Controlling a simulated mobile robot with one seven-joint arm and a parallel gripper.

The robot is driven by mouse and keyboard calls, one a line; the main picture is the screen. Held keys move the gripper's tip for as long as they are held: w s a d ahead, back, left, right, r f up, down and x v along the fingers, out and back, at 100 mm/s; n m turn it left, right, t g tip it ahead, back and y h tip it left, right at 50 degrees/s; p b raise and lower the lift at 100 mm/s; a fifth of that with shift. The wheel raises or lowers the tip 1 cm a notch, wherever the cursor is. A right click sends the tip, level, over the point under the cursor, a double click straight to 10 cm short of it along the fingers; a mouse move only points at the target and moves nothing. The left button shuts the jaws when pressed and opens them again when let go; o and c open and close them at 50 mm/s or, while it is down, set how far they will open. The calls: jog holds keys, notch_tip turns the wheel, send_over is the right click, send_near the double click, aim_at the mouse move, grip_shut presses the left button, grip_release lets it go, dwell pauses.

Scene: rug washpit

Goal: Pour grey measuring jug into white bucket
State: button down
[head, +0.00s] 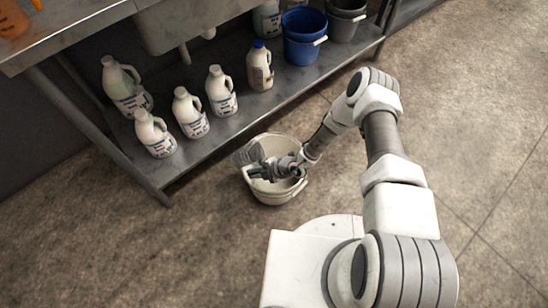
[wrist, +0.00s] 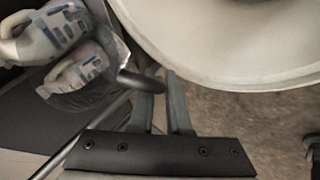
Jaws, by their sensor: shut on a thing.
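The white bucket (head: 274,197) stands upright on the floor in front of the shelf. Its pale rim and wall fill the upper right of the wrist view (wrist: 230,70). The grey measuring jug (head: 247,154) is over the left back part of the bucket's rim and looks tilted. In the wrist view the jug (wrist: 88,100) shows at the left as a see-through grey shape. My gripper (head: 262,172) is over the bucket's mouth, shut on the jug's handle; its fingers show in the wrist view (wrist: 163,95). The jug's contents and the bucket's inside cannot be made out clearly.
A metal table with a low shelf (head: 240,114) stands behind the bucket. The shelf holds several white bottles (head: 190,112), a blue bucket (head: 304,38) and dark grey buckets (head: 345,20). A table leg (head: 125,150) is left of the bucket. Floor at right is clear.

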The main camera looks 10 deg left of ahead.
jog(key=shift+d+r+h+p, duration=0.1)
jog(key=shift+h+p, duration=0.3)
jog(key=shift+p, duration=0.4)
jog(key=p, duration=0.2)
jog(key=h+p, duration=0.1)
jog(key=p, duration=0.1)
jog(key=shift+d+r+t, duration=0.2)
jog(key=shift+r+t, duration=0.1)
jog(key=shift+r, duration=0.05)
jog(key=h+p, duration=0.2)
jog(key=p, duration=0.1)
jog(key=shift+d+f+n, duration=0.1)
jog(key=shift+f+n, duration=0.2)
jog(key=shift+f, duration=0.05)
jog(key=shift+s+a+r+t+h+p, duration=0.1)
jog(key=shift+a+r+t+h+p, duration=0.35)
jog(key=shift+h+p, duration=0.9)
jog(key=shift+r+y+p, duration=0.15)
jog(key=shift+y+p, duration=0.1)
jog(key=shift+p, duration=0.45)
jog(key=shift+a+r, duration=0.1)
jog(key=shift+a, duration=0.05)
jog(key=shift+n+t, duration=0.25)
jog(key=shift+n, duration=0.05)
